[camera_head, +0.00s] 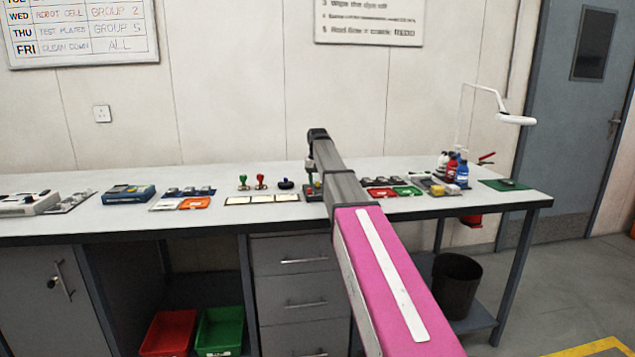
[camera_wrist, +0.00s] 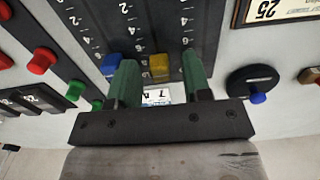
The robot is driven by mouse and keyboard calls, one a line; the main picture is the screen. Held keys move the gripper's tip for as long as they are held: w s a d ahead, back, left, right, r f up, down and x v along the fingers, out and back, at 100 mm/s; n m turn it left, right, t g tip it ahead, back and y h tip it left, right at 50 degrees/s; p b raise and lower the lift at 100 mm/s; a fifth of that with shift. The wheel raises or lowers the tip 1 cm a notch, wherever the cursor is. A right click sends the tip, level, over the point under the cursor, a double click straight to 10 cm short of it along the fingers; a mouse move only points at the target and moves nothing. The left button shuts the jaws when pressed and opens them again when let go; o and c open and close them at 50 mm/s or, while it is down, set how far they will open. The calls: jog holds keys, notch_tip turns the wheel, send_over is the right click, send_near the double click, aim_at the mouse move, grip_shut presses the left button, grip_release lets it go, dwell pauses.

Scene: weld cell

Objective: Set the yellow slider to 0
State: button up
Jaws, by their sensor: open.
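The yellow slider knob (camera_wrist: 160,66) sits on a dark panel (camera_wrist: 150,20) with white number scales, in the wrist view. A blue slider knob (camera_wrist: 114,64) is just left of it on the same panel. My gripper (camera_wrist: 160,62) is open, its two green fingers on either side of the yellow knob, with gaps visible. The left finger is close to the blue knob; I cannot tell whether they touch. The scale numbers appear turned around, and the mark at the yellow knob is not readable. In the head view my arm hides the sliders.
A black dial with a blue pointer (camera_wrist: 252,84) is right of the slider panel. Red buttons (camera_wrist: 42,60) and a green button (camera_wrist: 76,90) are at left. A card marked 25 (camera_wrist: 275,9) is at upper right. The long workbench (camera_head: 90,222) holds several other items.

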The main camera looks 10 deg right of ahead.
aim_at(321, 194)
grip_shut()
jog(key=s, duration=0.7)
jog(key=shift+s, duration=0.4)
grip_release()
jog(key=shift+r, duration=0.15)
